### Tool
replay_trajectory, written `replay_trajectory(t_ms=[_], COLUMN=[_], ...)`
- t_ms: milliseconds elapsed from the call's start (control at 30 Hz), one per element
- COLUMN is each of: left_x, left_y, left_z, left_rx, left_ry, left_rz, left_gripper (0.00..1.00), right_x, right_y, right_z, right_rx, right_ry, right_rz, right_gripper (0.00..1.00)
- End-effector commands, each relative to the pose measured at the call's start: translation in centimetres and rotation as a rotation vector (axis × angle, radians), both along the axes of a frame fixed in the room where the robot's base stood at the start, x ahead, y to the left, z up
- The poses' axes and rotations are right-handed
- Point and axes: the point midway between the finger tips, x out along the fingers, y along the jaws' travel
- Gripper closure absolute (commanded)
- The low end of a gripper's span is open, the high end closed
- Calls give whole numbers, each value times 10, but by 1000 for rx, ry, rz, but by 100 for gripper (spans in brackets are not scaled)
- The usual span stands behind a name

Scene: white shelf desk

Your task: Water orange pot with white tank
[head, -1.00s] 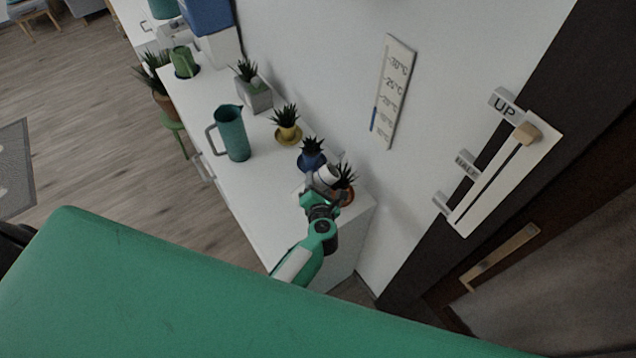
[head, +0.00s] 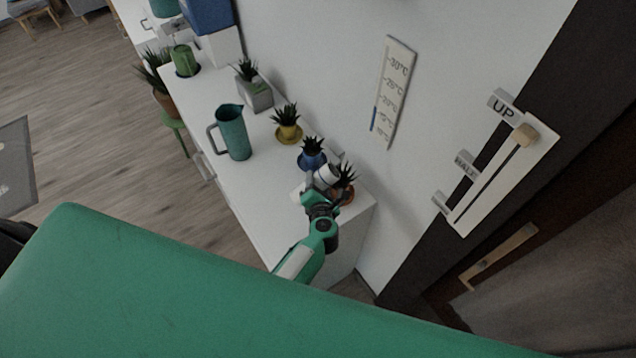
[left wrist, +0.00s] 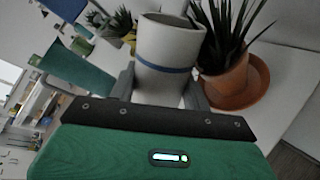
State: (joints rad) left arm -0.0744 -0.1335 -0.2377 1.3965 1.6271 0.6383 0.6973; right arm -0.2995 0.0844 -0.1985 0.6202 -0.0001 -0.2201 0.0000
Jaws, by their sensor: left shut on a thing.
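The white tank (left wrist: 168,52), a white cup-like vessel with a blue band, is held in my left gripper (left wrist: 165,88), whose fingers are shut on its two sides. In the head view the left gripper (head: 322,196) is at the near end of the white desk, and the tank (head: 327,175) shows just beyond it. The orange pot (left wrist: 226,80) with a spiky green plant stands on an orange saucer, close to the right of the tank in the left wrist view. In the head view the orange pot (head: 347,194) is partly hidden by the gripper. My right gripper is not in view.
On the white desk (head: 205,110) stand a blue pot (head: 312,158), a yellow pot (head: 288,131), a grey planter (head: 256,95) and a teal pitcher (head: 234,133). A wall with a temperature strip (head: 393,90) borders the desk. The desk's front strip is clear.

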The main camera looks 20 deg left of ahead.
Motion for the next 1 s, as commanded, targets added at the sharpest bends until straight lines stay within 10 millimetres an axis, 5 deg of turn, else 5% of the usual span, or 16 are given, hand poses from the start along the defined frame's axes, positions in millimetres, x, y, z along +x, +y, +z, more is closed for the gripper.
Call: replay_trajectory(t_ms=[1000], left_x=[0], left_y=[1], left_z=[0], left_rx=[60], left_ry=[41], left_rz=[-1], left_gripper=[83], right_x=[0], right_y=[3], right_z=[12], right_rx=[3], right_ry=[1], right_rz=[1], right_gripper=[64])
